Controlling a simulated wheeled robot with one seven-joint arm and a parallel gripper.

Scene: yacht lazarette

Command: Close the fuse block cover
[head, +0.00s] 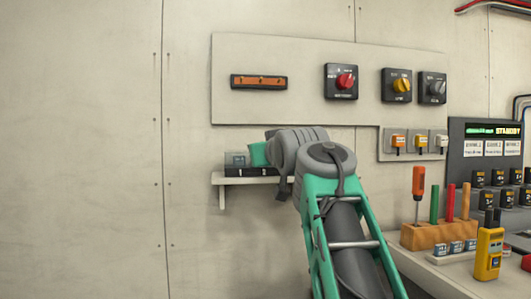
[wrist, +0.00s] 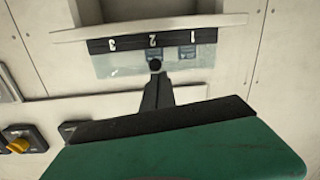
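The fuse block (head: 264,171) sits on a small white wall shelf in the head view, partly hidden by my arm. In the wrist view, the picture is upside down. The fuse block's black strip (wrist: 120,44) carries the numbers 3, 2 and 1. A clear panel, apparently the cover (wrist: 112,65), borders this strip, with small blue-grey fuses (wrist: 187,51) showing at it. A round black knob (wrist: 155,65) shows on the panel. My gripper (wrist: 157,82) points at the knob with its dark fingers together. I cannot tell whether they touch it. The cover's exact angle is unclear.
The shelf (head: 222,181) is narrow. A wall panel above holds an orange strip (head: 259,82) and rotary switches with a red knob (head: 341,82) and a yellow knob (head: 397,85). A bench at right holds a tool block (head: 438,233) and a yellow radio (head: 488,252). The wall at left is clear.

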